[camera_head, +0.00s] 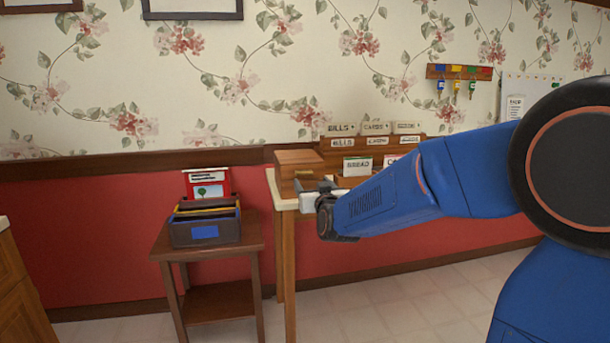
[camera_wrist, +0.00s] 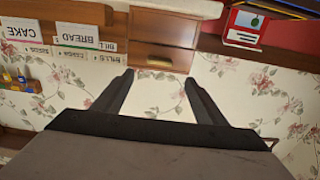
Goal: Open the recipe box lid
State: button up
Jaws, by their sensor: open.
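The recipe box is a wooden box (camera_head: 286,184) on the left end of the table, with its lid (camera_head: 299,157) down. In the wrist view, which is upside down, the box (camera_wrist: 165,27) is at top centre. A seam separates it from the lid (camera_wrist: 175,52), which has a small brass-coloured piece near its edge. My gripper (camera_head: 316,189) is in front of the box in the head view and hides part of it. In the wrist view my gripper (camera_wrist: 158,78) is open and empty, its fingers pointing toward the lid. I cannot tell whether they touch it.
A wooden letter rack (camera_head: 328,150) with labelled cards stands right of the box, close to my arm. A small side table (camera_head: 255,245) on the left holds a dark file holder (camera_head: 190,236). Key hooks (camera_head: 440,71) hang on the wall. Floor is clear in front.

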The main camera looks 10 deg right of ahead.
aim_at(305, 173)
jog(key=w, duration=1)
jog(key=shift+w, duration=0.25)
jog(key=shift+c, duration=0.3)
